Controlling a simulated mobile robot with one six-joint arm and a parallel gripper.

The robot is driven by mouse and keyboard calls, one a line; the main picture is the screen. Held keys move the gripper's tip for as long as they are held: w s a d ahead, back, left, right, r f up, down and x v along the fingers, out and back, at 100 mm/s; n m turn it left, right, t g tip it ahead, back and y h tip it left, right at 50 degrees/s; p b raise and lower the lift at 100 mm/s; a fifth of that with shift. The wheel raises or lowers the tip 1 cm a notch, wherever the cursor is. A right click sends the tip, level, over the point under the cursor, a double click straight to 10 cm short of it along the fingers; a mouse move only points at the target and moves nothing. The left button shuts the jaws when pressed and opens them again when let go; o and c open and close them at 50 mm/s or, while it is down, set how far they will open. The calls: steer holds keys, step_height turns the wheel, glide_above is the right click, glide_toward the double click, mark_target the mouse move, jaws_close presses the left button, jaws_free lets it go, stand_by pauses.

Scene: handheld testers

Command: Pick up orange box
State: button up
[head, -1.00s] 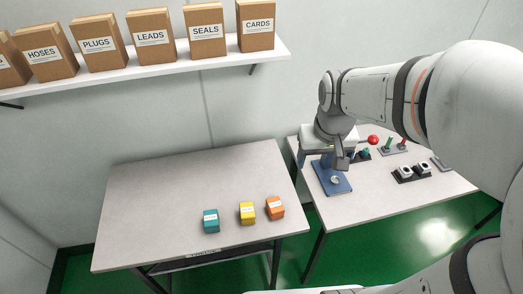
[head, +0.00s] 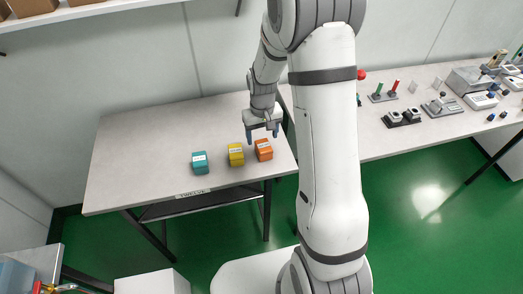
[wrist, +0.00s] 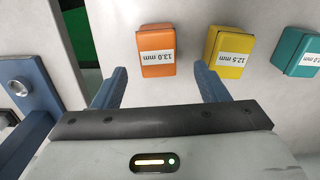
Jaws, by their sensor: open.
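The orange box (head: 264,153) sits at the right end of a row on the left table, near its front right corner. In the wrist view the orange box (wrist: 158,56) has a white label reading 13.0 mm. My gripper (head: 263,136) is open and empty, above and just behind the orange box in the head view. In the wrist view its two blue fingers (wrist: 160,84) are spread wide, with the orange box between and beyond them, apart from both. The right finger is close to the yellow box (wrist: 227,52), labelled 12.5 mm.
The yellow box (head: 236,155) stands close beside the orange box, and a teal box (head: 200,162) is farther left. The left table (head: 140,150) is bare behind and left of them. A right-hand table (head: 400,140) holds several devices. A shelf (head: 100,12) is above.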

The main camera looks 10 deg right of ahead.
mark_target(263, 144)
step_height(263, 144, down, 5)
steer(key=shift+d+f+p, duration=0.1)
steer(key=shift+d+p, duration=0.05)
steer(key=shift+p, duration=0.15)
steer(key=shift+c, duration=0.2)
steer(key=c, duration=1)
